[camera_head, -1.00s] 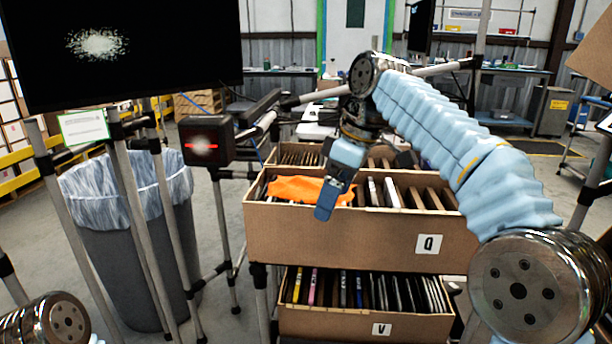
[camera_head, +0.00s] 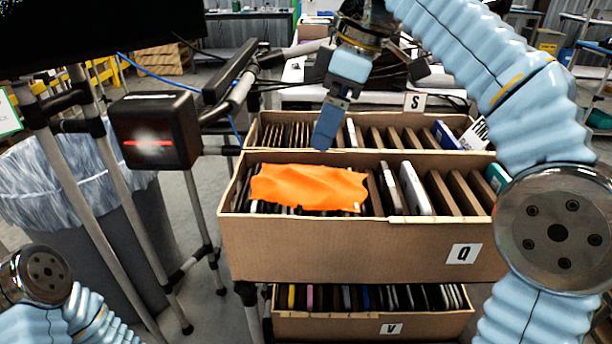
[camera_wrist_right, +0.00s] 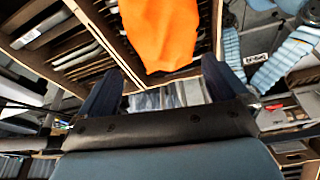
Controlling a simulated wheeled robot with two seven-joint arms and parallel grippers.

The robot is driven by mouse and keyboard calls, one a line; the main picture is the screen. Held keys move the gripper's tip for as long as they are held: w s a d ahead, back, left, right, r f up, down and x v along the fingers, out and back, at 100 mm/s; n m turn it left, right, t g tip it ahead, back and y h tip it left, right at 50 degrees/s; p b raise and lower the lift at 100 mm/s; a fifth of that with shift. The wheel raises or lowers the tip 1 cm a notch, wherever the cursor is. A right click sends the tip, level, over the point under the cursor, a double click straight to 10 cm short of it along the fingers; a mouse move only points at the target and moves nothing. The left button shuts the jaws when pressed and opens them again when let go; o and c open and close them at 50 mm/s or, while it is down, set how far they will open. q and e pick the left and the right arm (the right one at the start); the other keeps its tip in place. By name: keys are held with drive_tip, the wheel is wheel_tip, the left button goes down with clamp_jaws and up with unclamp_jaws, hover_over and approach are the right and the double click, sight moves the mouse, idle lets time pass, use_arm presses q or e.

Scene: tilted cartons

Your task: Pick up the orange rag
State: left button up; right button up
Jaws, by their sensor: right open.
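The orange rag (camera_head: 308,187) lies spread flat over the slots on the left side of the carton marked Q (camera_head: 350,250). In the right wrist view the rag (camera_wrist_right: 160,32) hangs in the upper middle, beyond the fingertips. My right gripper (camera_head: 325,130) is above the back edge of that carton, behind and above the rag, and apart from it. In the right wrist view its two dark fingers (camera_wrist_right: 160,85) are spread with no object between them. My left arm shows at the lower left, but its gripper is out of view.
A carton marked S (camera_head: 414,102) stands behind, and a carton marked V (camera_head: 375,328) sits below. Both hold thin upright items. A black box with a red light (camera_head: 155,130) and metal poles stand on the left, near a lined bin (camera_head: 70,240).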

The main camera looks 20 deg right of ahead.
hover_over(306, 175)
drive_tip(key=d, duration=0.2)
drive_tip(key=f, duration=0.4)
drive_tip(key=shift+s+f, duration=0.25)
drive_tip(key=shift+f, duration=0.05)
drive_tip(key=x, duration=0.5)
drive_tip(key=shift+s+f, duration=0.15)
drive_tip(key=shift+s, duration=0.15)
drive_tip(key=shift+c, duration=0.3)
drive_tip(key=c, duration=1)
drive_tip(key=shift+r, duration=0.55)
drive_tip(key=s+a+r, duration=0.5)
drive_tip(key=s+r, duration=0.7)
drive_tip(key=s, duration=0.1)
drive_tip(key=shift+a, duration=0.15)
